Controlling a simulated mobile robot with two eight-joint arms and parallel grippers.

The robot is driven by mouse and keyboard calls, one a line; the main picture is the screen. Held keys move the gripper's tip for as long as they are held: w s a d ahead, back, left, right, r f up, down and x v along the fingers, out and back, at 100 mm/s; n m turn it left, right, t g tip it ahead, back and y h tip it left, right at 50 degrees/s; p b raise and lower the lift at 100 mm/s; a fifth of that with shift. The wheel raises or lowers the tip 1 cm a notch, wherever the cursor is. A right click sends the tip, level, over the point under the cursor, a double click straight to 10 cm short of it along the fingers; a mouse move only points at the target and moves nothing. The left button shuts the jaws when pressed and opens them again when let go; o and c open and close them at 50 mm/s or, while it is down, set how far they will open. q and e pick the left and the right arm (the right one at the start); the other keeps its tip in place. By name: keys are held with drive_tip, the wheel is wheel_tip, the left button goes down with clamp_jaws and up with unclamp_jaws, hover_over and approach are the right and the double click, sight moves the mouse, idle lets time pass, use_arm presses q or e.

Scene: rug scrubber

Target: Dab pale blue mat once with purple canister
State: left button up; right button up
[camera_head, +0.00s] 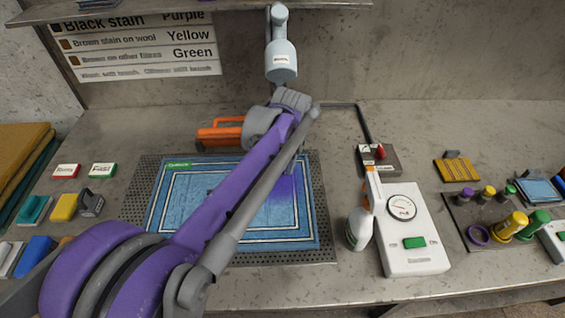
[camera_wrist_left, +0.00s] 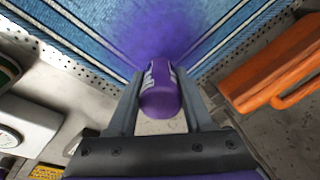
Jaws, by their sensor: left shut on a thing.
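The pale blue mat (camera_head: 298,228) with white border lines lies flat on a perforated plate in the head view. A soft-edged purple patch (camera_head: 284,198) marks its right part, and shows in the left wrist view (camera_wrist_left: 165,30). My left gripper (camera_wrist_left: 162,98) is shut on the purple canister (camera_wrist_left: 160,98), which has a pale label band. The canister's far end points at the purple patch; I cannot tell whether it touches the mat. In the head view my purple left arm crosses over the mat and hides the canister. My right gripper is not in view.
A white spray bottle (camera_head: 358,228) and a white gauge box (camera_head: 416,252) stand right of the plate. An orange-handled tool (camera_head: 218,134) lies behind the mat. A dark tray (camera_head: 465,218) at right holds colored canisters and a purple ring. Small colored blocks lie at left.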

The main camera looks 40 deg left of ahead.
use_arm(q)
drive_tip(key=shift+r+p, duration=1.6)
drive_tip(key=shift+r, duration=1.05)
drive_tip(key=shift+f, duration=0.1)
drive_tip(key=shift+s, duration=0.1)
